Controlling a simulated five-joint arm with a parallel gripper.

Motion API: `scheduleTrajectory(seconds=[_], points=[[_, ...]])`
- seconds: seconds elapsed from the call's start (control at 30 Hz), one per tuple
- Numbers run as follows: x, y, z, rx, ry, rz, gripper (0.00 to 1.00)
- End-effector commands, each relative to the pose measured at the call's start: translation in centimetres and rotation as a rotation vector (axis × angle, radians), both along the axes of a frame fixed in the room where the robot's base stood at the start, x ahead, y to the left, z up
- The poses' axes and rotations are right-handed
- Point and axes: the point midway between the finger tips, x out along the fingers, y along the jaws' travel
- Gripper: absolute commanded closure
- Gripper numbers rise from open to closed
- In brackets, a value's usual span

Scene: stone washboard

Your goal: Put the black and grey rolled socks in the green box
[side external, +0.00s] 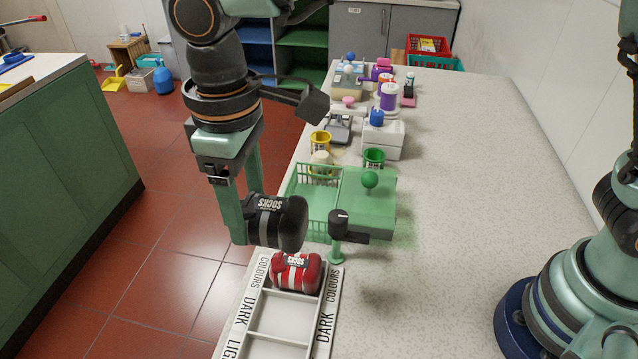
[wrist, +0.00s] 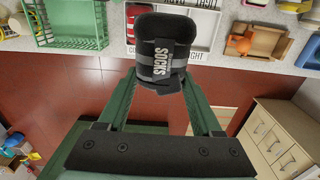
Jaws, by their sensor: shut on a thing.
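The black and grey rolled socks (side external: 275,222), labelled SOCKS, are held in the air by my gripper (side external: 256,220). In the wrist view the socks (wrist: 160,55) sit between the two green fingers of my gripper (wrist: 160,80), which is shut on them. The green box (side external: 310,200) has slatted sides and stands on the worktop, just behind and right of the socks in the side view. It also shows at the upper left of the wrist view (wrist: 70,30). Its inside is only partly visible.
A white divided tray (side external: 258,318) marked DARK and COLOURS holds red rolled socks (side external: 296,272) in one compartment. A green block with a knob (side external: 369,192) and a dark-topped green tap-like post (side external: 337,240) stand close to the box. The worktop (side external: 480,190) is clear on the right.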

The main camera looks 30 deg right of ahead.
Motion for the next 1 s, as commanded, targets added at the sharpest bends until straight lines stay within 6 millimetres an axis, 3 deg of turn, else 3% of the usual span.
scheduleTrajectory(seconds=[0.2, 0.4, 0.7, 1.0], points=[[6.4, -4.9, -5.0, -0.004, 0.005, -0.010, 0.89], [10.7, -9.7, -9.2, -0.001, 0.003, -0.007, 0.89], [13.0, -13.3, -11.9, 0.000, 0.000, 0.000, 0.89], [13.0, -13.5, -13.7, -0.001, 0.002, 0.001, 0.89]])
